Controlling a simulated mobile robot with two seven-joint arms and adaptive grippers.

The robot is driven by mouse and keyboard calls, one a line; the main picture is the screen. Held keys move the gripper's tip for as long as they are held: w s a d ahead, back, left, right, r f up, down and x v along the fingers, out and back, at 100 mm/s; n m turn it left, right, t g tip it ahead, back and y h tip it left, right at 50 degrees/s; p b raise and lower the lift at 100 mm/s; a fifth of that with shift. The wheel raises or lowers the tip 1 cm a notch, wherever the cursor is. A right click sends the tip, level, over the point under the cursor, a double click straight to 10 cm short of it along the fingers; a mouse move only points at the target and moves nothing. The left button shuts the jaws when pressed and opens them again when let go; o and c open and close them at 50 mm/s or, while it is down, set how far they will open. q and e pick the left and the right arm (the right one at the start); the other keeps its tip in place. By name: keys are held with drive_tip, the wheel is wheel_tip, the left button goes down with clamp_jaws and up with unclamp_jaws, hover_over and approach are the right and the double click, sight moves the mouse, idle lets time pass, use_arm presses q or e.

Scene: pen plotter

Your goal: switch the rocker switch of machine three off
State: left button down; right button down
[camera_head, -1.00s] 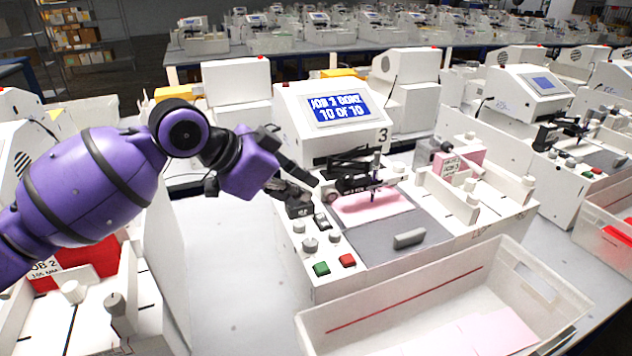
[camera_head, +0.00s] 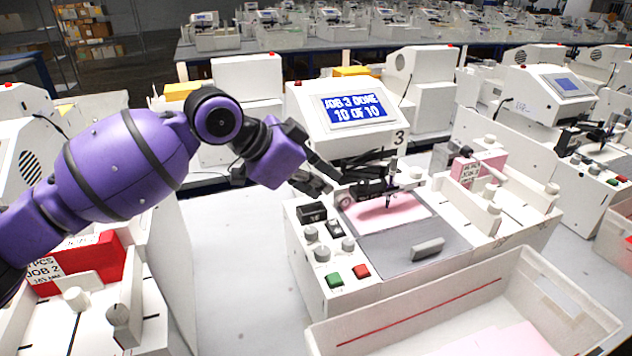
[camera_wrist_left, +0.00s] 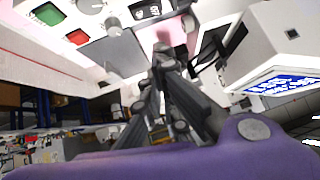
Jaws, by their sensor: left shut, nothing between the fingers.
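Machine three (camera_head: 345,110) is a white plotter with a "3" on its side and a lit screen (camera_head: 352,106) reading "JOB 3 DONE 10 OF 10". A black rocker switch (camera_head: 312,212) sits at the back left of its control panel. A black switch with pale marks also shows at the top of the left wrist view (camera_wrist_left: 150,10). I cannot tell which way the rocker is tipped. My left gripper (camera_head: 325,188) is shut and empty, just above and behind the switch, apparently apart from it. Its fingers meet in the left wrist view (camera_wrist_left: 163,55). My right gripper is out of view.
Grey knobs (camera_head: 322,252), a green button (camera_head: 334,280) and a red button (camera_head: 361,271) share the panel. The pen carriage (camera_head: 372,185) stands right of my gripper over pink card (camera_head: 400,208). Bare table (camera_head: 235,270) lies left.

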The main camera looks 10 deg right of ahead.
use_arm(q)
hover_over(336, 230)
drive_tip(key=f, duration=0.4)
drive_tip(key=shift+w+d+f, duration=0.1)
drive_tip(key=shift+w+d, duration=0.1)
drive_tip(key=shift+d, duration=0.05)
drive_tip(key=f, duration=0.3)
drive_tip(key=shift+w+f, duration=0.1)
drive_tip(key=shift+w, duration=0.2)
drive_tip(key=shift+a+f, duration=0.1)
drive_tip(key=shift+f, duration=0.3)
drive_tip(key=shift+w+f+n+g, duration=0.3)
drive_tip(key=shift+w+f+g, duration=0.1)
drive_tip(key=shift+f+g, duration=0.15)
drive_tip(key=shift+s, duration=0.15)
drive_tip(key=shift+s+p, duration=0.3)
drive_tip(key=shift+s, duration=0.35)
drive_tip(key=shift+s+f, duration=0.15)
drive_tip(key=shift+f, duration=0.1)
drive_tip(key=shift+a+r, duration=0.2)
drive_tip(key=shift+r, duration=0.1)
drive_tip(key=v, duration=1.1)
drive_tip(key=shift+r, duration=0.5)
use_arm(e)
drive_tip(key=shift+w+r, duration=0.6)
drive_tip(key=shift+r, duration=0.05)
